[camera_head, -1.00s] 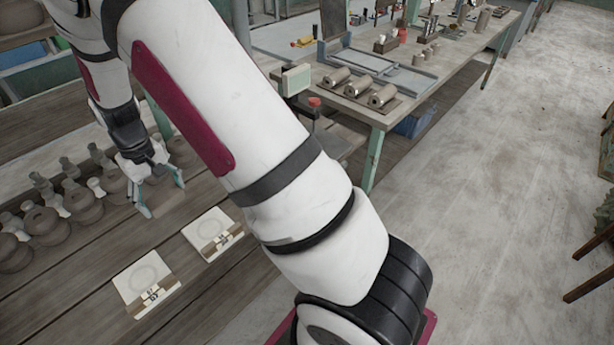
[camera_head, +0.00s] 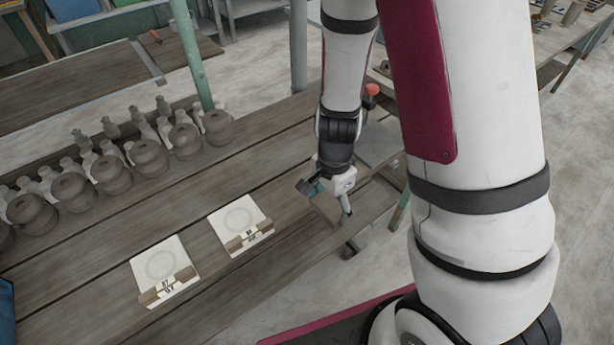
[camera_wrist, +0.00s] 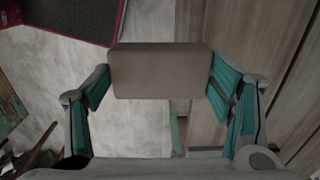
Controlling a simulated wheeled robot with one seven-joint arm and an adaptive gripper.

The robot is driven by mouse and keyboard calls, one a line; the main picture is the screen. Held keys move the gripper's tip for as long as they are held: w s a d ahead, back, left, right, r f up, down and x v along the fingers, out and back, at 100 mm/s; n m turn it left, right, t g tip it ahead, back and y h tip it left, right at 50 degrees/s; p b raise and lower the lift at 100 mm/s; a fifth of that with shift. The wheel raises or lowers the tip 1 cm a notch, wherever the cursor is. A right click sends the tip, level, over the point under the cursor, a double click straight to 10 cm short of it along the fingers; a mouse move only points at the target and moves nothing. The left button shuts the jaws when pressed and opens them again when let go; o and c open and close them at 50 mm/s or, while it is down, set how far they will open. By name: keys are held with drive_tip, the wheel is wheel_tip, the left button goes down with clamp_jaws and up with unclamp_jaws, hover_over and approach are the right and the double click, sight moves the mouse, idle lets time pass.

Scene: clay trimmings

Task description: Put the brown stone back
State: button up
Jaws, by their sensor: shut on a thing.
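The brown stone (camera_wrist: 160,72) is a plain, flat-faced brown block in the wrist view. My gripper (camera_wrist: 160,90) is shut on it, with a teal pad at each end of the block. In the head view my gripper (camera_head: 332,196) holds the stone (camera_head: 324,208) tilted near the right end of the wooden bench (camera_head: 200,205). It is to the right of two white cards. I cannot tell its exact height above the bench.
Two white cards, a left one (camera_head: 160,258) and a right one (camera_head: 237,212), each carry a ring mark and a labelled strip. Several brown pots (camera_head: 150,157) and small figures line the bench's back. A green post (camera_head: 190,55) stands behind. Bare planks lie around the cards.

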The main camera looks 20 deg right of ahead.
drive_tip(key=w, duration=0.5)
drive_tip(key=w+f, duration=0.1)
drive_tip(key=w, duration=0.9)
drive_tip(key=shift+a+f, duration=0.2)
drive_tip(key=shift+f+p, duration=0.45)
drive_tip(key=shift+f, duration=1.3)
drive_tip(key=o, duration=1.2)
drive_tip(key=shift+f, duration=0.15)
